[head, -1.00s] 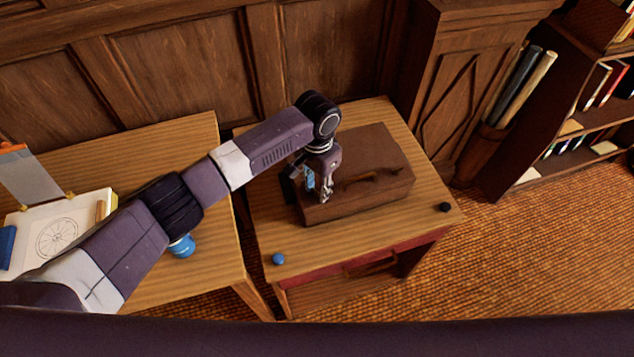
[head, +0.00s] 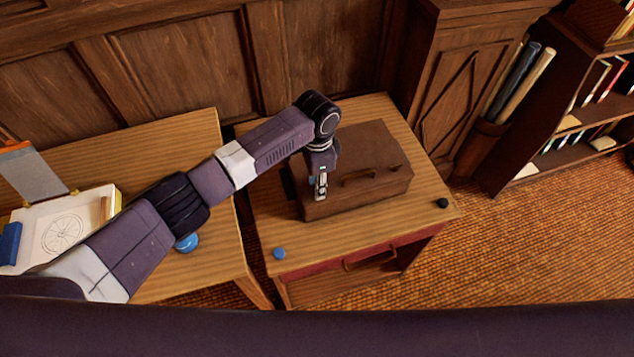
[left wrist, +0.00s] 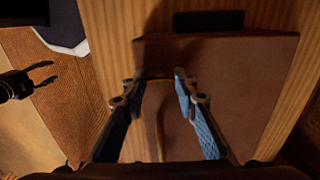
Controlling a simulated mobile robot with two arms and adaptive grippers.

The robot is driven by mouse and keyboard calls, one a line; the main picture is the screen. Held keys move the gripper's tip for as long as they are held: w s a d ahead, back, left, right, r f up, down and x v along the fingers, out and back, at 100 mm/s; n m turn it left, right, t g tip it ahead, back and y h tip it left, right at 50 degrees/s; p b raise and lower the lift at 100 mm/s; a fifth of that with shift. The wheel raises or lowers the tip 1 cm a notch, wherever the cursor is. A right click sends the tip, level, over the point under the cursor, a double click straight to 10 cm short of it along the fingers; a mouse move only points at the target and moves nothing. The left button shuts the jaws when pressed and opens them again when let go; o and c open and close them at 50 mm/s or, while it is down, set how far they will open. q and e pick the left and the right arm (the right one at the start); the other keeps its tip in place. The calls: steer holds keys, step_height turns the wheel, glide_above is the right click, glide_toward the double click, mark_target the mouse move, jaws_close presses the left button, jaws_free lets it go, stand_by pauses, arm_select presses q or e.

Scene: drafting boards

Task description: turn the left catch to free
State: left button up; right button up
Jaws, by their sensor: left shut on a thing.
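A brown case (head: 366,147) lies on the wooden desk, with a curved handle (head: 358,174) on its front part; the case also shows in the left wrist view (left wrist: 235,75). My left gripper (head: 321,194) points down at the case's left front, left of the handle. It is shut on the left catch, which its fingers hide in the head view. In the left wrist view its two fingers (left wrist: 158,78) stand some way apart, and I cannot make out the catch clearly. My right gripper (left wrist: 45,75) shows at the left of that view, its fingers apart and empty, away from the case.
A blue knob-like object (head: 279,253) and a black one (head: 442,203) sit near the desk's front corners. A table (head: 170,140) with a drawing (head: 62,233) stands to the left. A bookcase (head: 545,160) stands at the right.

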stand_by(0.3)
arm_select(q)
steer(key=o, duration=1.2)
steer(key=shift+c, duration=0.2)
step_height(320, 180, up, 12)
steer(key=shift+s, duration=0.1)
